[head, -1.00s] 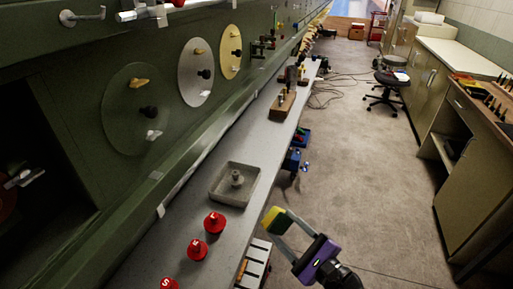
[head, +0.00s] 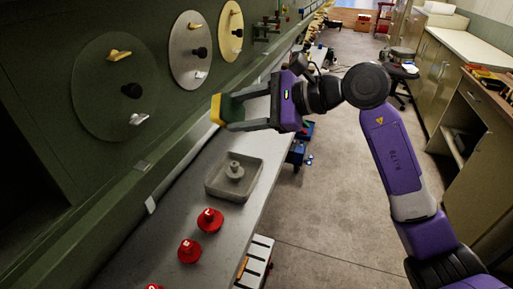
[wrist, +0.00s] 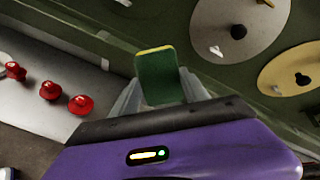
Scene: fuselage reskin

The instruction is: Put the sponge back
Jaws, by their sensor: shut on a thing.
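The sponge (head: 227,108) is yellow on one face and green on the other. My gripper (head: 232,110) is shut on it and holds it in the air above the ledge, close to the green panel wall. In the wrist view the sponge (wrist: 159,75) stands between the two grey fingers, green side toward the camera with a yellow top edge. A grey square tray (head: 213,192) with a small grey post in its middle sits on the ledge, below the gripper and apart from the sponge.
Red knobs (head: 209,219) stand on the grey ledge (head: 228,229) nearer than the tray. Round discs with knobs (head: 100,110) project from the green wall at the left. A white slotted rack (head: 257,262) hangs beside the ledge. A stool and cabinets (head: 431,85) are at the right.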

